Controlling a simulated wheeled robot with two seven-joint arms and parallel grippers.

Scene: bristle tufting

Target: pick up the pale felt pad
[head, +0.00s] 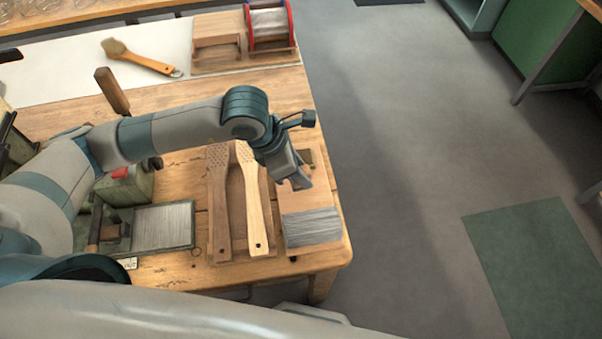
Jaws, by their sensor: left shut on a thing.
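My left gripper (302,184) points down over the wooden tray (296,208) near the table's right edge. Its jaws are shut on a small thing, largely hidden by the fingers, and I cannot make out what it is. I cannot pick out the pale felt pad clearly anywhere in the head view. The tray has a compartment of grey bristle (312,227) at its near end, just below the gripper. My right gripper is not in view.
Two wooden brush bodies, a darker one (219,205) and a paler one (255,205), lie left of the gripper. A metal plate of grey bristle (163,226) lies farther left. A finished-looking brush (140,57) and a wire spool (268,22) lie at the back.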

